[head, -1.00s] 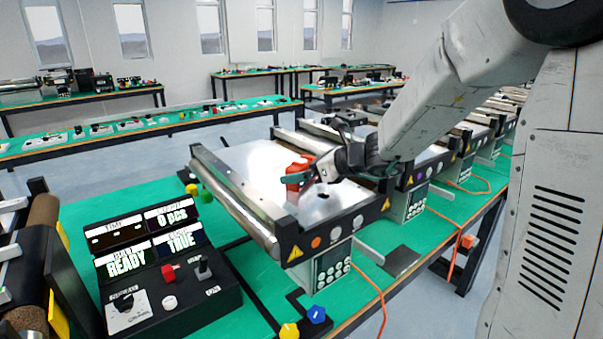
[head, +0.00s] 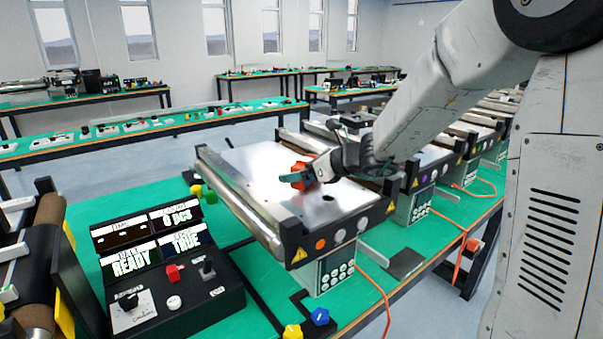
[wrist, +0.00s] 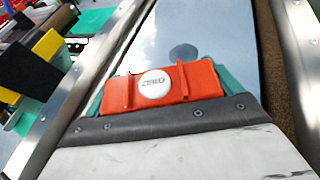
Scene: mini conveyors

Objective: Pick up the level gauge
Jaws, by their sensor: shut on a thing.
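The level gauge is the red block with a round white button marked ZERO (wrist: 203,82). In the head view the red gauge (head: 302,171) is over the metal top of the nearest mini conveyor unit (head: 255,160). My gripper (head: 298,178) is shut on it, its teal finger pads showing at the gauge's sides. In the wrist view my gripper (wrist: 165,110) shows as a dark edge with teal pads beside the gauge. The gauge's underside is hidden, and I cannot tell whether it touches the plate.
A control box (head: 165,265) with displays, a red button and a knob stands on the green table at left. A belt roller (head: 40,250) is at far left. More conveyor units (head: 425,165) line up to the right. Orange cables (head: 375,285) run near the table's front edge.

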